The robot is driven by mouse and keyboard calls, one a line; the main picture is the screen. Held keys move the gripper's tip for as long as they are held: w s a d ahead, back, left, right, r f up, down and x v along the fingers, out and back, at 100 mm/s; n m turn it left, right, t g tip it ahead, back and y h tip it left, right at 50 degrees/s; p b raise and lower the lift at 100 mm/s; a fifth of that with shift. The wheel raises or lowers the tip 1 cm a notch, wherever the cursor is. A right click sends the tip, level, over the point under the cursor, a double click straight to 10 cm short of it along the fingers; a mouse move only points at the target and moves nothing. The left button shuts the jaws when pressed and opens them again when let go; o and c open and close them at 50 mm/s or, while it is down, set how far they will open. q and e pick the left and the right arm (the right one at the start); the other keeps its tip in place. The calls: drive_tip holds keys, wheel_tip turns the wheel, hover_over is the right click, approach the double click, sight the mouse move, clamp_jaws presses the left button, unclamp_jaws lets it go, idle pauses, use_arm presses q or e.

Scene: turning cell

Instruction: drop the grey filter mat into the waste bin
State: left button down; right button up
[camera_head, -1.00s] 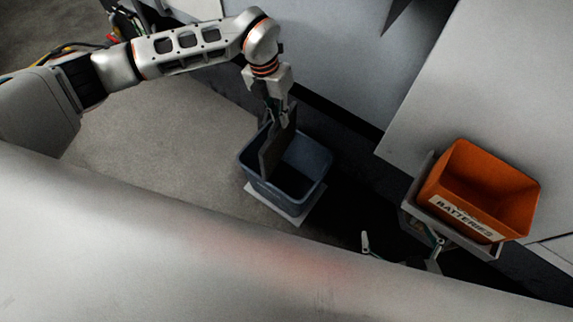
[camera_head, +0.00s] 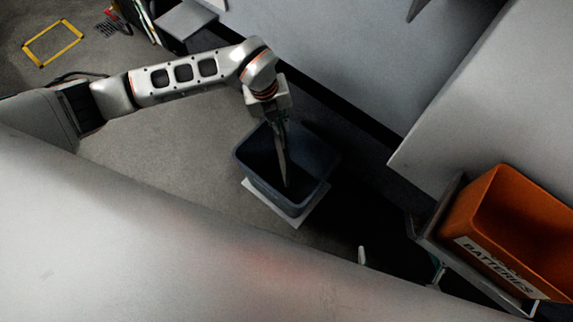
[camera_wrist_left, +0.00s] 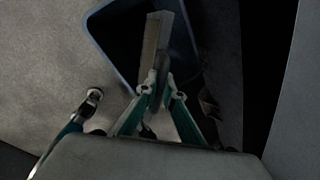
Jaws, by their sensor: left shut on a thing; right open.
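The grey filter mat (camera_head: 284,163) is a thin stiff sheet, seen nearly edge-on. It hangs down over the open mouth of the dark blue waste bin (camera_head: 312,190), its lower end inside the rim outline. My left gripper (camera_head: 279,120) is shut on the mat's upper end, above the bin. In the left wrist view the mat (camera_wrist_left: 153,45) points away from the closed fingertips (camera_wrist_left: 160,88), with the bin (camera_wrist_left: 104,40) around it. I cannot tell whether the mat touches the bin. My right gripper (camera_head: 399,264) is open, mostly hidden behind a pale foreground surface.
An orange bin labelled BATTERIES (camera_head: 490,262) stands on a grey support at the right. The waste bin stands on a pale base (camera_head: 304,216). Light grey machine panels (camera_head: 345,65) rise behind it. Floor to its left is clear; a yellow frame marking (camera_head: 52,44) lies far left.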

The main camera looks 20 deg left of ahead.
use_arm(q)
drive_tip(key=shift+s+f, duration=0.15)
drive_tip(key=shift+f, duration=0.65)
drive_tip(key=shift+f+b, duration=0.25)
drive_tip(key=shift+b, duration=0.25)
drive_tip(key=shift+w+r, duration=0.15)
drive_tip(key=shift+w, duration=0.05)
drive_tip(key=c, duration=2.1)
unclamp_jaws()
use_arm(e)
drive_tip(key=shift+w+a+r+t+y, duration=0.3)
drive_tip(key=shift+w+a+r, duration=0.5)
drive_tip(key=shift+a, duration=0.2)
drive_tip(key=shift+s, duration=0.15)
use_arm(q)
wheel_tip(320, 180, up, 12)
drive_tip(key=s+a, duration=0.1)
drive_tip(key=a, duration=0.1)
drive_tip(key=shift+s, duration=0.15)
